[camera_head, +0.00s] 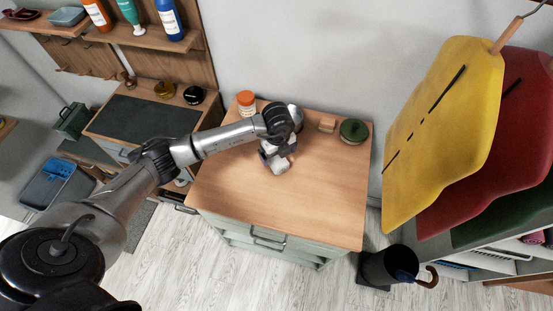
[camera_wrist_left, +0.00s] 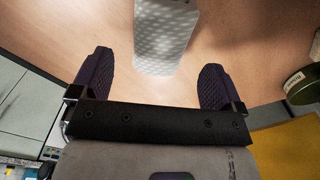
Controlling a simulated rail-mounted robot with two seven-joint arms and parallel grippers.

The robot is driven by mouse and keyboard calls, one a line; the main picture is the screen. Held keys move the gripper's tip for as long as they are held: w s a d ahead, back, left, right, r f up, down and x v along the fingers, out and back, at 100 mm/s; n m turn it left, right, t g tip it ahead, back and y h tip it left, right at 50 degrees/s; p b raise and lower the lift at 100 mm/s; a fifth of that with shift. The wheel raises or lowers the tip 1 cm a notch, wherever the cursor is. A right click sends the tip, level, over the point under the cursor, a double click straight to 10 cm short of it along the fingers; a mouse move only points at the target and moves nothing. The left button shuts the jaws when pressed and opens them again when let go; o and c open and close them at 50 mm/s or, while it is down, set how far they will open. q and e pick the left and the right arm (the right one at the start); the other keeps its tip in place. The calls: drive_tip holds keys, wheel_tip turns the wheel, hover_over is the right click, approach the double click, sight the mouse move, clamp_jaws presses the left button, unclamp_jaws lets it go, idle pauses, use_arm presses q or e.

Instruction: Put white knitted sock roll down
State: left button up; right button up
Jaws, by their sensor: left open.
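The white knitted sock roll (camera_head: 281,166) is on the wooden top of the chest (camera_head: 320,200), left of its middle in the head view. In the left wrist view the sock roll (camera_wrist_left: 166,35) is a pale, textured roll against the wood, its near end between the fingers. My left gripper (camera_head: 275,158) is low over the chest top at the roll. In the wrist view the left gripper (camera_wrist_left: 154,72) is open, its dark fingers on either side of the roll with visible gaps. My right gripper is not in view.
An orange-lidded jar (camera_head: 246,103) stands at the chest's back left corner. The front and right of the top are clear. Yellow and red hanging pieces are at the right.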

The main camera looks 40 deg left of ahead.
sight(278, 159)
use_arm(q)
drive_tip(key=f, duration=0.2)
drive_tip(key=f+p, duration=0.1)
drive_tip(key=f, duration=0.1)
drive_tip(key=shift+s+d+f+p, duration=0.1)
drive_tip(key=shift+d+f+p, duration=0.1)
drive_tip(key=shift+f+p, duration=0.15)
drive_tip(key=shift+f, duration=0.4)
drive_tip(key=shift+c, duration=0.3)
drive_tip(key=c, duration=0.9)
drive_tip(key=shift+c, duration=0.2)
drive_tip(key=shift+r, duration=0.15)
